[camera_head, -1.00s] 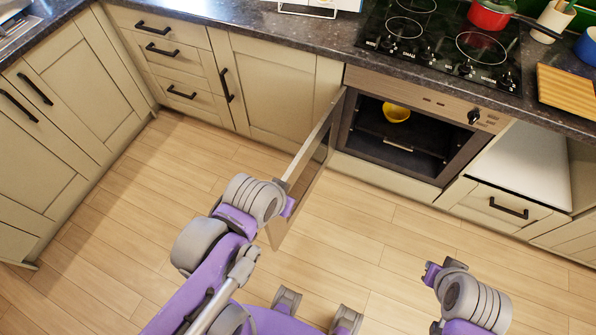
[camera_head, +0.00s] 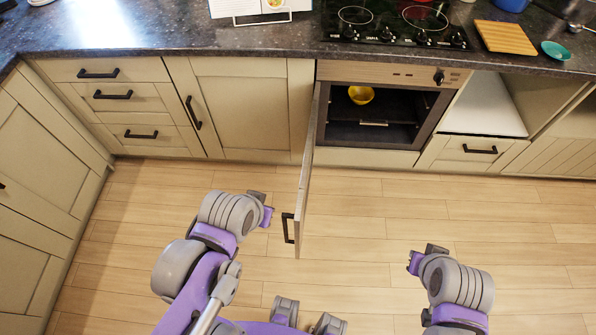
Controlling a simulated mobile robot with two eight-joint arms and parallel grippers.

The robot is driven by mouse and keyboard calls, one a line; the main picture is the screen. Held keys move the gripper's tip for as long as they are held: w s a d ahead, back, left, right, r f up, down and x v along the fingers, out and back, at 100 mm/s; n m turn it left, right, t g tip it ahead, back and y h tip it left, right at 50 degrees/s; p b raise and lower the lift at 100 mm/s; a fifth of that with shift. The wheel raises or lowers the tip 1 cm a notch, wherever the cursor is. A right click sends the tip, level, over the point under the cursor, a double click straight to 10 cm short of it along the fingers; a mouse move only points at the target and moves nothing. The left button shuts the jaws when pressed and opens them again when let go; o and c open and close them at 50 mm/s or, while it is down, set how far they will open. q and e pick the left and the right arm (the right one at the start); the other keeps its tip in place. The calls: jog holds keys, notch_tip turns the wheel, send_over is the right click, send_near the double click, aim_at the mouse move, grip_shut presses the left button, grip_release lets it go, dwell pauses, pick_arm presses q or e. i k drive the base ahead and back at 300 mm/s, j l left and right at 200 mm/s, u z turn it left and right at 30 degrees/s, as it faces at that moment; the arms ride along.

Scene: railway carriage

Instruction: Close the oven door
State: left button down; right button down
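The oven (camera_head: 335,108) is built into the cabinets below the hob. Its door (camera_head: 306,170) is hinged on the left and stands wide open into the room, seen almost edge-on. The door's dark handle (camera_head: 288,228) is near its free end, on the left-facing side. My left gripper (camera_head: 266,207) is just left of the door, with a visible gap to the handle. My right gripper (camera_head: 420,258) is over the floor, right of the door and in front of the oven. Neither holds anything visible; the finger openings are unclear. A yellow bowl (camera_head: 361,94) sits inside the oven.
Cabinets with dark handles (camera_head: 240,105) line the left and back. The countertop (camera_head: 160,33) holds a stand, a cutting board (camera_head: 506,37) and a teal dish (camera_head: 556,50). An open niche (camera_head: 485,108) is right of the oven. The wooden floor (camera_head: 365,230) right of the door is clear.

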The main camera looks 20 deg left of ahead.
aim_at(299, 218)
jog(key=j+z, duration=0.4)
jog(key=j, duration=0.65)
jog(key=i+j, duration=0.1)
jog(key=j, duration=0.2)
jog(key=j+z, duration=0.1)
jog(key=j, duration=0.2)
jog(key=k+j+u, duration=0.25)
jog(key=j, duration=0.25)
jog(key=k, duration=0.1)
